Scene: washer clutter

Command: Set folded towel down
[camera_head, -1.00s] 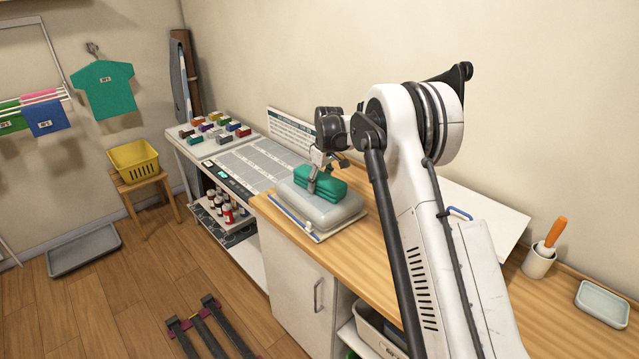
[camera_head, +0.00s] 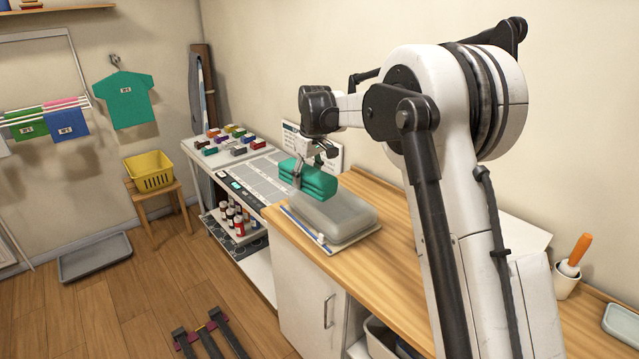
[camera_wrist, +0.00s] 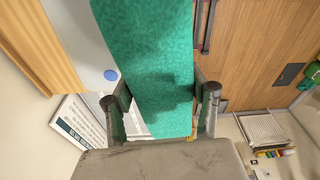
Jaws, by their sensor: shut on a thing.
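A folded green towel (camera_head: 312,180) is held in my gripper (camera_head: 303,170), which is shut on it. In the head view the towel hangs above the left part of a grey lidded bin or tray (camera_head: 335,217) on the wooden counter. In the wrist view the towel (camera_wrist: 155,60) fills the middle between my two dark fingers (camera_wrist: 165,95). I cannot tell the exact gap between towel and tray.
A panelled work surface (camera_head: 250,180) with a rack of coloured blocks (camera_head: 228,140) is to the left. Bottles (camera_head: 235,217) stand on a shelf below. A yellow basket (camera_head: 150,172) sits on a stool. An orange-handled brush (camera_head: 578,250) stands at the right. The counter's middle (camera_head: 385,265) is bare.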

